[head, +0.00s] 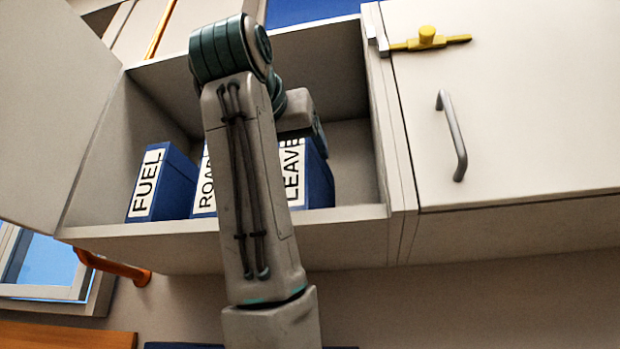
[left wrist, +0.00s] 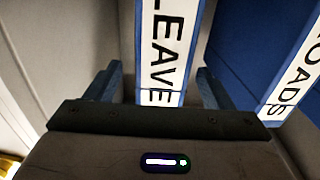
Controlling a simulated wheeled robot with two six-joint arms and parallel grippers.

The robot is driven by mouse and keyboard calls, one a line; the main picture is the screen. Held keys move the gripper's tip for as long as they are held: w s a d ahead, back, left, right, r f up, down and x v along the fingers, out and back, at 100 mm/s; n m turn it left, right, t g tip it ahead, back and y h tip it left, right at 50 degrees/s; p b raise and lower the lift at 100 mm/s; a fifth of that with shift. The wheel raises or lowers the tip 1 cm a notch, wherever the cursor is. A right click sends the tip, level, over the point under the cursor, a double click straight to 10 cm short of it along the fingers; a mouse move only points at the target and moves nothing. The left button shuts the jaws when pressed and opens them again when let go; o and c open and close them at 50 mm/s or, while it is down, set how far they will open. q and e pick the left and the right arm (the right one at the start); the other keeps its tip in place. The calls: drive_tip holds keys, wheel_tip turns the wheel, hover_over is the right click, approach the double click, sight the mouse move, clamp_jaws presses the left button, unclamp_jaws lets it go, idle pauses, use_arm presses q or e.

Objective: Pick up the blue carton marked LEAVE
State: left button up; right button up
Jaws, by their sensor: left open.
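The blue carton marked LEAVE (head: 319,185) stands upright in the open cupboard, its white label facing out and partly hidden by my left arm. My left gripper (head: 316,135) is in front of the carton's upper part. In the left wrist view the carton's label (left wrist: 170,45) lies between the two fingers of the open left gripper (left wrist: 158,85), with one finger on each side. I cannot tell whether the fingers touch it. My right gripper is not in view.
A blue carton marked ROADS (left wrist: 255,50) stands beside it, mostly behind my arm in the head view. A FUEL carton (head: 172,187) stands further left. The cupboard's open door (head: 55,90) is at left. A closed door (head: 520,110) with a handle (head: 452,135) and yellow latch (head: 428,41) is at right.

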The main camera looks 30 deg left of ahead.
use_arm(q)
drive_tip(key=shift+w+a+p, duration=0.3)
drive_tip(key=shift+w+p, duration=0.1)
drive_tip(key=shift+w, duration=0.3)
drive_tip(key=shift+w+r+p, duration=0.1)
drive_tip(key=shift+w+p, duration=0.1)
drive_tip(key=shift+p, duration=0.15)
drive_tip(key=w, duration=0.1)
drive_tip(key=w+p, duration=0.1)
drive_tip(key=w, duration=0.1)
drive_tip(key=w+a+p, duration=0.1)
drive_tip(key=shift+w+f, duration=0.15)
drive_tip(key=shift+f, duration=0.1)
drive_tip(key=shift+d, duration=0.15)
drive_tip(key=c, duration=1.4)
